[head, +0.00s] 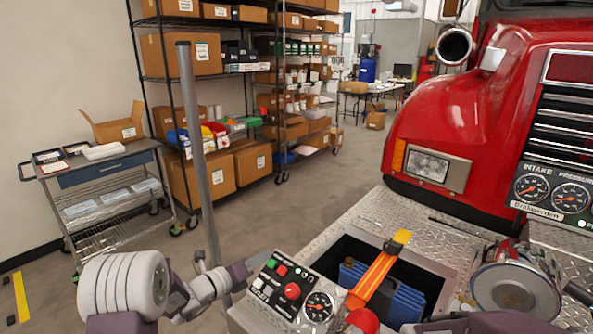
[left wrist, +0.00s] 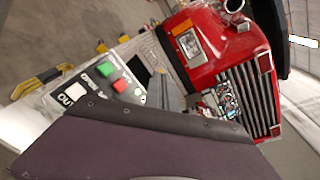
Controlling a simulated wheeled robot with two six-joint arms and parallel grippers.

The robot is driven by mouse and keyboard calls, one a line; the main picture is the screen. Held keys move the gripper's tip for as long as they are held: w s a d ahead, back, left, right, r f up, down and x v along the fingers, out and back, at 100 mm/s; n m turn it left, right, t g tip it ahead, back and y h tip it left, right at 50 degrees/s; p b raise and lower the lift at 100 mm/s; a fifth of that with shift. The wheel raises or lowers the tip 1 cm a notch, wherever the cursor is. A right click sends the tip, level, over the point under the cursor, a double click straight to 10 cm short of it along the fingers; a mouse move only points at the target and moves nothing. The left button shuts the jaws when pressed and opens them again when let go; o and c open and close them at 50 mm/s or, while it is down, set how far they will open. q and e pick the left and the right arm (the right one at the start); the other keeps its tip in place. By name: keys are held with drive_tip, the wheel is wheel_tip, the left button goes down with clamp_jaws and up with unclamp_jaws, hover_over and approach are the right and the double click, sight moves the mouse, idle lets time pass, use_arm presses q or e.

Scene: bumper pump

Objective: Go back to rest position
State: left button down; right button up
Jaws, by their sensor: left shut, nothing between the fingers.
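My left gripper (head: 262,264) is at the left edge of the black control panel (head: 272,292), low in the middle of the head view. It is shut with nothing seen in it; whether it touches the panel I cannot tell. The panel carries a green button, red buttons and a round gauge (head: 319,307). In the left wrist view the panel (left wrist: 112,80) shows its green and red buttons and a white one, just beyond my dark gripper body. My right gripper is not in view.
A well with an orange-striped bar (head: 378,272) and a blue case (head: 398,301) lies right of the panel. The red truck (head: 455,120) stands behind. A grey pole (head: 197,150) rises near my left arm. A cart (head: 105,180) and shelves (head: 205,85) stand left; open floor lies between.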

use_arm(q)
drive_tip(key=s+d+r+m+g+h, duration=0.2)
drive_tip(key=s+d+r+m+g, duration=0.1)
drive_tip(key=s+d+m+g, duration=0.25)
drive_tip(key=s+d+f+m+g+y+p, duration=0.1)
drive_tip(key=s+d+m+g, duration=0.15)
drive_tip(key=s+m, duration=0.4)
drive_tip(key=s+d+f+m+g+y+p, duration=0.1)
drive_tip(key=s+d+f+m+g, duration=0.15)
drive_tip(key=s, duration=0.65)
drive_tip(key=s+a+f+m+g+y, duration=0.2)
drive_tip(key=s+a+f+m+y, duration=0.3)
drive_tip(key=s+m, duration=0.45)
drive_tip(key=a+f+m+y, duration=0.2)
drive_tip(key=a+m+y, duration=0.2)
drive_tip(key=a+m, duration=0.7)
drive_tip(key=shift+f+m+t+y, duration=0.2)
drive_tip(key=shift+m+t+y, duration=0.15)
drive_tip(key=shift+m, duration=0.75)
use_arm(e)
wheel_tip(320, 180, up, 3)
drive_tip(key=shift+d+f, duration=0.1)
